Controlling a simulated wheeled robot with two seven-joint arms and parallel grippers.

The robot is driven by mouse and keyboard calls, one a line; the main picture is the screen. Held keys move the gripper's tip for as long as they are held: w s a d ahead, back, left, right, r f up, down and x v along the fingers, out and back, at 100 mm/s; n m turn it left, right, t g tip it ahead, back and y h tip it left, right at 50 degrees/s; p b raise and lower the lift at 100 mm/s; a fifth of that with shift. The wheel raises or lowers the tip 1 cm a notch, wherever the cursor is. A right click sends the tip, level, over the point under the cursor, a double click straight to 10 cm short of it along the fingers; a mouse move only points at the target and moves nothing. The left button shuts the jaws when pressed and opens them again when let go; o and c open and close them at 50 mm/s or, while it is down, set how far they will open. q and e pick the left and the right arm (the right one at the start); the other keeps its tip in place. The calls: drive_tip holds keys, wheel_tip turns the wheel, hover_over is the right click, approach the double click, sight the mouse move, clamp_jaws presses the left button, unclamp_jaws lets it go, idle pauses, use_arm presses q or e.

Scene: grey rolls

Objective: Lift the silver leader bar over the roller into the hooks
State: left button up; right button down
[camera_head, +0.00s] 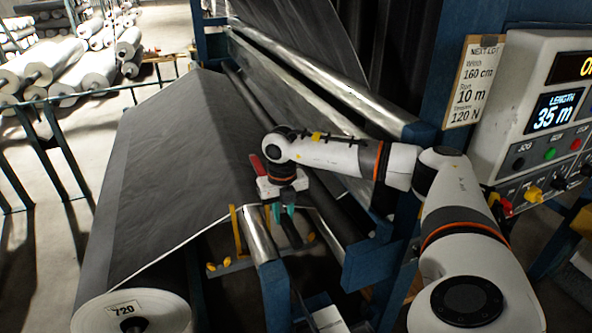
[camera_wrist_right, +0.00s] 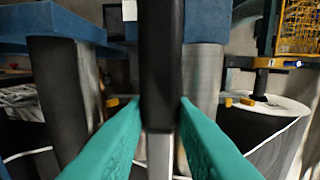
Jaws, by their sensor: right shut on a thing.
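My right gripper (camera_head: 284,212) points down over the machine's near end, its teal fingers closed on a bar. In the right wrist view the fingers (camera_wrist_right: 160,115) press on both sides of this bar (camera_wrist_right: 161,60), which has a long black part and a silver part near me. In the head view only a short dark piece of the bar (camera_head: 291,234) shows below the fingers. A silver roller (camera_head: 258,237) lies just left of the gripper, and another silver roller (camera_head: 332,232) lies right. Yellow-orange hook-like parts (camera_head: 239,232) stand beside the left roller. My left gripper is not in view.
Grey sheet (camera_head: 170,150) slopes down to a large roll (camera_head: 130,312) labelled 720. Blue frame posts (camera_head: 275,297) stand close below the gripper. Several stored rolls (camera_head: 90,70) lie far left.

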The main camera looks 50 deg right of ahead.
drive_tip(key=w+a+p, duration=0.1)
drive_tip(key=w+a, duration=0.3)
drive_tip(key=a, duration=0.4)
drive_tip(key=w+a, duration=0.4)
drive_tip(key=a, duration=0.4)
wheel_tip(320, 180, down, 16)
drive_tip(key=b, duration=1)
drive_tip(key=shift+s+f, duration=0.1)
drive_tip(key=shift+f, duration=0.15)
drive_tip(key=c, duration=1.1)
unclamp_jaws()
drive_tip(key=shift+s+f, duration=0.1)
drive_tip(key=shift+b, duration=0.3)
drive_tip(key=shift+r+b, duration=1.6)
drive_tip(key=shift+r, duration=4.5)
